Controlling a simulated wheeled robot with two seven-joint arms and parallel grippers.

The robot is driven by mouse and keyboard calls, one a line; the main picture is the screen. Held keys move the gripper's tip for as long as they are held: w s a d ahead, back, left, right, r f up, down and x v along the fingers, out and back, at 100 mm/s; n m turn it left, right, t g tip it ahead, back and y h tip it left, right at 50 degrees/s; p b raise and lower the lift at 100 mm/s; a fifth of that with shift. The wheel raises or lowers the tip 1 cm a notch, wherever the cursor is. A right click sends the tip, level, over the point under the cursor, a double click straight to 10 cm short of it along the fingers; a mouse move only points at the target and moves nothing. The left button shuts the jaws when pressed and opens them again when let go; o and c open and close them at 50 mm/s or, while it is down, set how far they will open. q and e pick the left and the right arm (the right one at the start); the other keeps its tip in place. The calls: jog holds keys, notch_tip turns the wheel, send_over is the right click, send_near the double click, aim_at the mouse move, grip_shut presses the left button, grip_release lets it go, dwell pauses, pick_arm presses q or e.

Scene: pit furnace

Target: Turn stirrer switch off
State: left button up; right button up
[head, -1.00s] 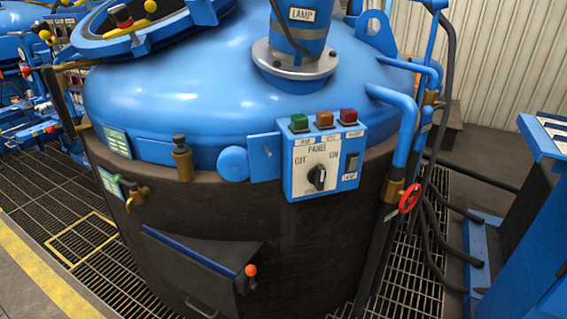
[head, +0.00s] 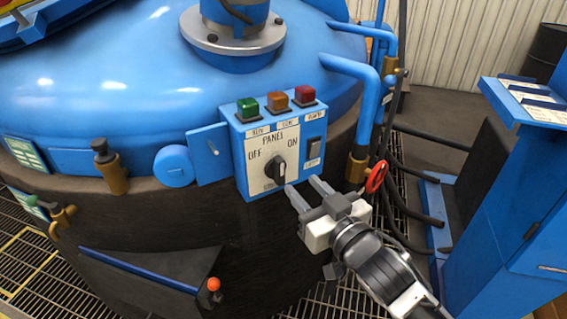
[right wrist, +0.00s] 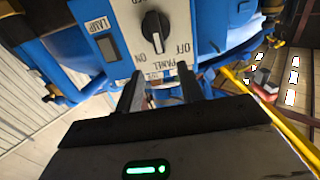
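The control panel (head: 236,150) is a light blue box with a white face on the furnace's front. It bears a black rotary knob (head: 276,168) between OFF and ON marks, and a dark rocker switch (head: 314,148) to its right. The knob (right wrist: 155,28) and the rocker (right wrist: 107,47) also show upside down in the right wrist view. No stirrer label is readable; the rocker's label reads LAMP. My right gripper (head: 304,187) is open and empty, just below and right of the knob in the picture. Its two fingers (right wrist: 160,75) point at the panel, apart from the knob. My left gripper is out of view.
Green (head: 248,108), orange (head: 278,101) and red (head: 305,95) buttons sit on the panel's top. A blue desk (head: 510,200) is further right.

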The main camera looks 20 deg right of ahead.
aim_at(282, 164)
jog(key=x, duration=0.8)
jog(key=shift+w, duration=0.4)
grip_shut()
